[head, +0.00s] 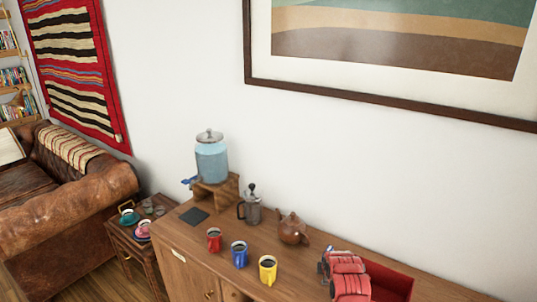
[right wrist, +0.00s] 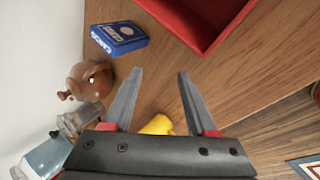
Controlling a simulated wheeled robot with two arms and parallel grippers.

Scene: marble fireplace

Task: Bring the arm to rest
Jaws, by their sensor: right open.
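My right gripper (right wrist: 160,73) shows in the right wrist view. Its two grey fingers are spread apart with nothing between the tips. It is above the wooden cabinet top, and a yellow mug (right wrist: 157,125) shows partly behind the gripper's base. Neither gripper shows in the head view, and my left gripper is in neither view.
On the cabinet (head: 330,250) stand red (head: 214,240), blue (head: 239,254) and yellow mugs, a French press (head: 252,207), a brown teapot (head: 293,229), a blue dispenser (head: 211,160) and a red toy truck (head: 348,276). A blue card box (right wrist: 119,38) lies near the wall.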

